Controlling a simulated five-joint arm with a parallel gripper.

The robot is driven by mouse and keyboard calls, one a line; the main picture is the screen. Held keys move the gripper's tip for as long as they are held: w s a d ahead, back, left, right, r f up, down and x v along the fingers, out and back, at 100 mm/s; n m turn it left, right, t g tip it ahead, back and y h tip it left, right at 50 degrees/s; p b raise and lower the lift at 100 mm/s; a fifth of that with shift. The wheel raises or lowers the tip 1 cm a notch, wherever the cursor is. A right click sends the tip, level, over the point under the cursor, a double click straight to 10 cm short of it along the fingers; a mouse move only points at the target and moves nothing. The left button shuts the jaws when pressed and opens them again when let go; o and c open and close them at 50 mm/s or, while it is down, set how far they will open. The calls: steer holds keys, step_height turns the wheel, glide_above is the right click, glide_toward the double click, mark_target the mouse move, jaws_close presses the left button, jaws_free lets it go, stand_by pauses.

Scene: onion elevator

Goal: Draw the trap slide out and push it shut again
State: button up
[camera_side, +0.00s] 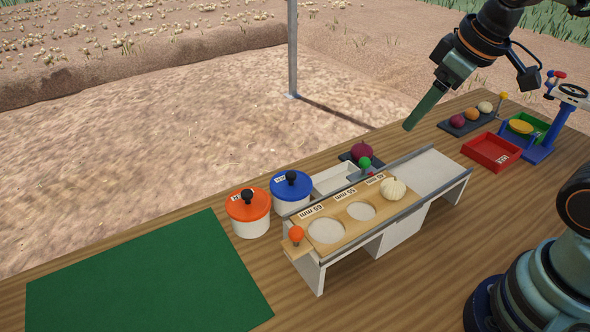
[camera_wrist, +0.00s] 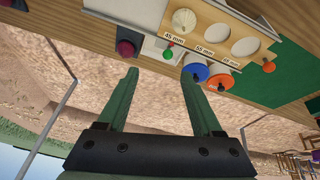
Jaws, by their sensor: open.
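A white sorting bench (camera_side: 405,228) carries a wooden strip with round holes (camera_side: 343,224), labelled in mm. An orange knob (camera_side: 296,234) sits on a small wooden tab at its near left end; it also shows in the wrist view (camera_wrist: 269,67). A green knob (camera_side: 364,162) stands at the bench's far side, and in the wrist view (camera_wrist: 168,54) beyond my fingertips. I cannot tell which knob belongs to the trap slide. A pale onion (camera_side: 393,189) rests at the 45 mm end. My gripper (camera_side: 409,126) is open and empty (camera_wrist: 160,72), above and beyond the bench, apart from both knobs.
A blue-lidded pot (camera_side: 291,188) and an orange-lidded pot (camera_side: 248,211) stand left of the bench. A dark red onion (camera_side: 362,151) lies behind it. A red tray (camera_side: 491,151) and a blue stand (camera_side: 540,149) are at right. A green mat (camera_side: 145,280) lies clear at left.

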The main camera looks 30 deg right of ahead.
mark_target(366, 158)
steer(key=w+a+f+n+g, duration=0.25)
steer(key=w+n+g, duration=0.4)
steer(key=n, duration=0.85)
steer(key=shift+t, duration=0.95)
steer(key=f, duration=0.4)
steer(key=w+f, duration=0.1)
steer(key=f, duration=0.6)
steer(key=shift+w+f, duration=0.35)
steer(key=shift+w, duration=0.05)
jaws_close()
steer(key=w, duration=0.8)
steer(key=shift+w, duration=0.25)
steer(key=shift+w+r, duration=0.1)
